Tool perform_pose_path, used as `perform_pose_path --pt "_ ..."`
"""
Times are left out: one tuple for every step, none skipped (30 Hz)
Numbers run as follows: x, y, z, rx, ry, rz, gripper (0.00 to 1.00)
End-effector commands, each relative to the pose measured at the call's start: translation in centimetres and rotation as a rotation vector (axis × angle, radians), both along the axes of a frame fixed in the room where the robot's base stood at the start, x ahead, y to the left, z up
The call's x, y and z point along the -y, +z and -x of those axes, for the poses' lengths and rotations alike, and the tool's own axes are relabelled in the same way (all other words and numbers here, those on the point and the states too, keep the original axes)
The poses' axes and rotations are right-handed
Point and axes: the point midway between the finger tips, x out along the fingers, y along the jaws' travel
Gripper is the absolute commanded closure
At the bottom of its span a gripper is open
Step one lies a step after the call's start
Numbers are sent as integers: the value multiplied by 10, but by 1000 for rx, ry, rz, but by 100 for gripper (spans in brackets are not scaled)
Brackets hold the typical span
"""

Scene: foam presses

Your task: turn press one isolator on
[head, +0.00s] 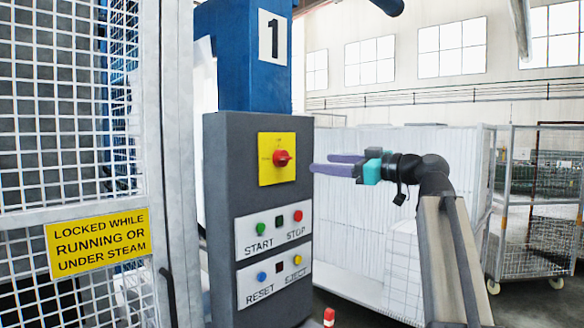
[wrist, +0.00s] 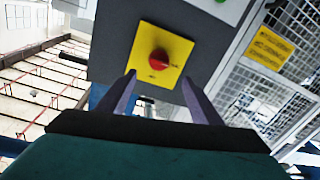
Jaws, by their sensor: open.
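The press one isolator is a red rotary knob (head: 283,158) on a yellow plate (head: 270,178), high on the dark grey control box (head: 225,180) under the number 1 sign. In the wrist view the red knob (wrist: 158,61) is near the middle, on its tilted yellow plate (wrist: 146,38). The plate's small lettering and the knob's exact setting are too small to read. My gripper (head: 321,163) is open and empty, to the right of the knob and apart from it. In the wrist view its two fingers (wrist: 158,77) flank the knob's lower edge.
Below the isolator are START and STOP buttons (head: 275,230) and RESET and EJECT buttons (head: 275,278). A white mesh guard (head: 70,120) with a yellow warning sign (head: 98,242) stands left. White foam blocks (head: 350,230) and a wire cage trolley (head: 540,210) stand behind my arm.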

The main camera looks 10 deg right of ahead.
Motion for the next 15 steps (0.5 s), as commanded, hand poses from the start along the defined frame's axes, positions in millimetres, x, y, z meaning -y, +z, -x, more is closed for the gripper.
perform_pose_path --pt "1 0 0 0 -2 0 41" --pt "2 1 0 0 -3 0 41" --pt "3 1 0 0 -4 0 41" --pt "3 1 0 0 -4 0 41" --pt "4 1 0 0 -5 0 41" --pt "5 1 0 0 -6 0 41" --pt "5 1 0 0 -6 0 41" --pt "5 1 0 0 -7 0 41" --pt "5 1 0 0 -7 0 41" --pt "5 1 0 -1 -7 0 41" --pt "5 1 -1 -1 -7 0 41" --pt "5 1 -2 -1 -8 -1 41" --pt "4 1 -3 -1 -8 -1 41" --pt "3 1 -4 -1 -8 -1 41" --pt "2 1 -6 -1 -8 -1 41"
